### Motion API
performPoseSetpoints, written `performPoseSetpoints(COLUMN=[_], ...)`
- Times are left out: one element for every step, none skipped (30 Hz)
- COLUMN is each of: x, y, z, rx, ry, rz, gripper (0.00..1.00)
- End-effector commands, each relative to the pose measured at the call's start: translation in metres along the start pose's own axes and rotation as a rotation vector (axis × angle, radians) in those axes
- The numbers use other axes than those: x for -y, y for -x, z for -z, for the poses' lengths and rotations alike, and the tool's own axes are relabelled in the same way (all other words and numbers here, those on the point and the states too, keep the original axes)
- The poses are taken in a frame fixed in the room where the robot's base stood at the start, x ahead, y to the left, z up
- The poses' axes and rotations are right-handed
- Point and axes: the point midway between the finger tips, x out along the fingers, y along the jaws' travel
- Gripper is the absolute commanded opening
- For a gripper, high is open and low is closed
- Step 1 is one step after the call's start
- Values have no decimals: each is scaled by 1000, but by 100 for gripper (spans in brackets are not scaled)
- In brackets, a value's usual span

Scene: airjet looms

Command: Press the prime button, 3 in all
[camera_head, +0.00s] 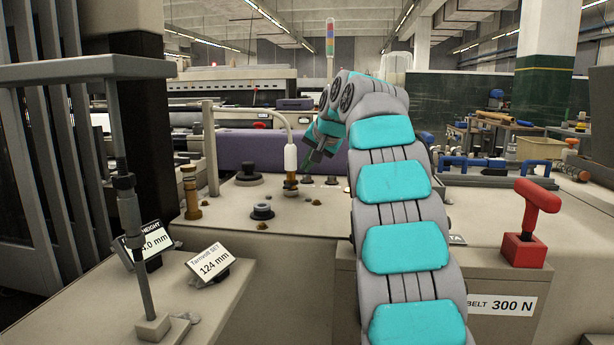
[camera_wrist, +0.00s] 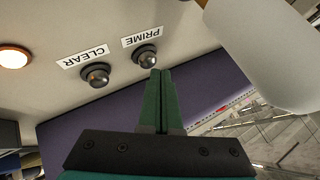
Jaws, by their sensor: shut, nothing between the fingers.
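The prime button (camera_wrist: 146,56) is a dark round knob with a metallic ring, below an upside-down PRIME label (camera_wrist: 142,37) in the wrist view. My gripper (camera_wrist: 159,72) is shut and empty, its two green fingers side by side. Its tips overlap the lower right edge of the prime button in that view; I cannot tell whether they touch it. In the head view my gripper (camera_head: 307,167) points down over the pale machine top, beyond my arm. The buttons are too small to tell apart there.
A similar button labelled CLEAR (camera_wrist: 96,75) sits left of the prime button, with a lit round lamp (camera_wrist: 14,58) farther left. A white cylinder (camera_wrist: 264,52) hangs close on the right; it also shows in the head view (camera_head: 290,158). A red T-handle (camera_head: 533,225) stands at right.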

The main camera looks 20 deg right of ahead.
Motion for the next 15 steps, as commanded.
performPoseSetpoints(x=[0,0,0,-1,-1,-1,-1,-2,-2,-2,-2,-2,-2,-3,-3], y=[0,0,-1,-1,-1,-2,-2,-2,-2,-3,-3,-3,-3,-4,-4], z=[0,0,-1,-1,-1,-1,-1,-2,-2,-2,-2,-2,-2,-3,-3], rx=[0,0,0,0,0,0,0,0,0,0,0,0,0,0,0], ry=[0,0,0,0,0,0,0,0,0,0,0,0,0,0,0], rz=[0,0,0,0,0,0,0,0,0,0,0,0,0,0,0], gripper=[0,0,0,0,0,0,0,0,0,0,0,0,0,0,0])
